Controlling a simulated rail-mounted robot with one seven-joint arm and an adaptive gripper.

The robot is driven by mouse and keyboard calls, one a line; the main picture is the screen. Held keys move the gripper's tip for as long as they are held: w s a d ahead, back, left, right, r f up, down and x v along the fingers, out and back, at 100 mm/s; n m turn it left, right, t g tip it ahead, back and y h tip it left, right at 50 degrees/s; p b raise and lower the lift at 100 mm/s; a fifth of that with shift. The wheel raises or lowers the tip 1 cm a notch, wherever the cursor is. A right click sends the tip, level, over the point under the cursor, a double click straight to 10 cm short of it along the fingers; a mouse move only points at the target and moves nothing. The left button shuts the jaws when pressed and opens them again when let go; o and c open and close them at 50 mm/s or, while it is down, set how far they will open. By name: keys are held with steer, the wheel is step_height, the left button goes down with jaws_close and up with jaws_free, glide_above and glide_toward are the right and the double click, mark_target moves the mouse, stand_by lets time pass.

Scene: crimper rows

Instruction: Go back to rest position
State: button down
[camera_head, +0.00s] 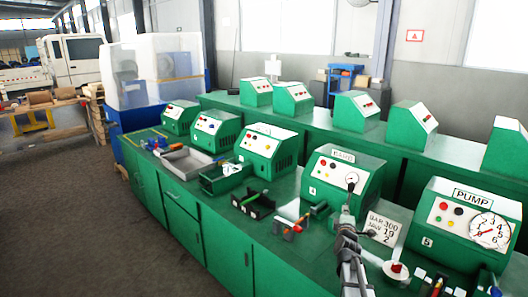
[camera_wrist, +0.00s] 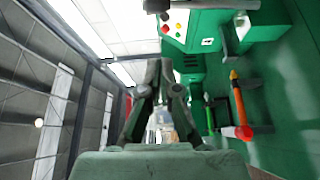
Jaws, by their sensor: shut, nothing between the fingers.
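My gripper (camera_wrist: 164,72) shows in the wrist view with its two dark grey fingers drawn together at the tips. Nothing is held between them. In the head view a grey jointed part of my arm rises from the bottom edge at right of centre, in front of the green bench. The exact fingertips are hard to make out there. The wrist view is turned sideways, with a green machine (camera_wrist: 190,30) beyond the fingertips and the bench to the right.
A green bench (camera_head: 235,222) carries a row of machines, including one marked PUMP (camera_head: 462,222). A sign (camera_head: 383,229) stands near my arm. A black tray (camera_head: 253,205), a grey tray (camera_head: 186,163) and small tools lie along its front. Floor (camera_head: 75,220) at left is clear.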

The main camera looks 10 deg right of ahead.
steer(key=s+a+f+m+g+y, duration=0.4)
steer(key=s+a+f+g, duration=0.1)
steer(key=s+a+f, duration=0.5)
steer(key=s+a+f+m+g+y, duration=0.3)
steer(key=s+a+f+g, duration=0.3)
steer(key=a+f, duration=0.6)
steer(key=s+a+f+m+g, duration=0.1)
steer(key=s+f+m+g, duration=0.2)
steer(key=s, duration=0.6)
steer(key=s+a+f+m+g, duration=0.2)
steer(key=s+f+m+g, duration=0.1)
steer(key=s, duration=0.6)
steer(key=s+f+g+b, duration=0.2)
steer(key=s+f+g, duration=0.1)
steer(key=s+f, duration=0.8)
steer(key=s+f+g+b, duration=0.1)
steer(key=s+f+g, duration=0.2)
steer(key=s+f, duration=0.8)
steer(key=s, duration=0.7)
steer(key=shift+f+g+h+b, duration=0.2)
steer(key=shift+g+h+b, duration=0.2)
